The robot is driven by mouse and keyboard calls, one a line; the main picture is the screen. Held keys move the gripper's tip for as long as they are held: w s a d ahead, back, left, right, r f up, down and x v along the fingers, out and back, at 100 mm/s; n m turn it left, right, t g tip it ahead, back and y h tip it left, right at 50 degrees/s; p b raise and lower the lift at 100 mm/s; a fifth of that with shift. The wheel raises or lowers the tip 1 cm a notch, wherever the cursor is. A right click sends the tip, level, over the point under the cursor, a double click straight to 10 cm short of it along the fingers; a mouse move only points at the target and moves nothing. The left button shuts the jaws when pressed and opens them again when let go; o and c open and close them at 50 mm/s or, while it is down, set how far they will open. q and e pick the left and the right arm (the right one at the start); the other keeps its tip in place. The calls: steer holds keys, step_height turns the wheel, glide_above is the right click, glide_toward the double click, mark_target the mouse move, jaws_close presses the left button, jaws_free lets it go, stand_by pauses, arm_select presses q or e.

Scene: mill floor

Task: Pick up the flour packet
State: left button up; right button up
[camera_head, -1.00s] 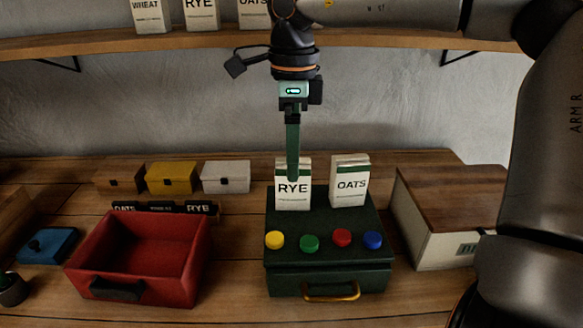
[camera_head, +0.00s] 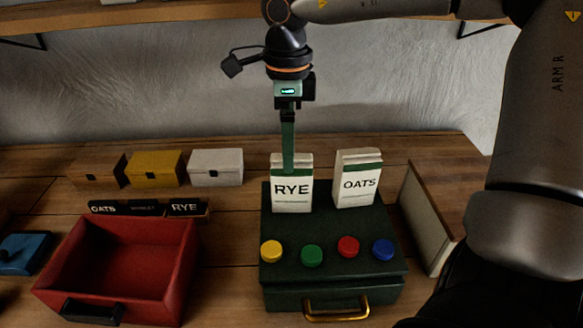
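A white packet with a green band, marked RYE (camera_head: 292,196), stands upright on the back left of a dark green box (camera_head: 335,278). A similar packet marked OATS (camera_head: 358,186) stands beside it on the right. Both look like flour packets. My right gripper (camera_head: 288,168) points straight down over the RYE packet, its green fingertip overlapping the packet's top front. I see the fingers edge-on, so the gap between them and any hold on the packet are hidden. My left gripper is not in view.
Yellow, green, red and blue knobs (camera_head: 348,246) sit on the green box. An open, empty red drawer bin (camera_head: 178,270) stands left, with name signs (camera_head: 148,208) behind it. Brown, yellow and white small boxes (camera_head: 216,168) line the back. A wood-topped box (camera_head: 446,190) stands right.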

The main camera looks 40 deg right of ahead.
mark_target(292, 184)
steer(key=f, duration=0.6)
steer(key=shift+s+d+f+p, duration=0.1)
steer(key=shift+d+f+p, duration=0.15)
steer(key=shift+f+p, duration=0.15)
jaws_close()
stand_by(0.5)
steer(key=shift+r, duration=0.1)
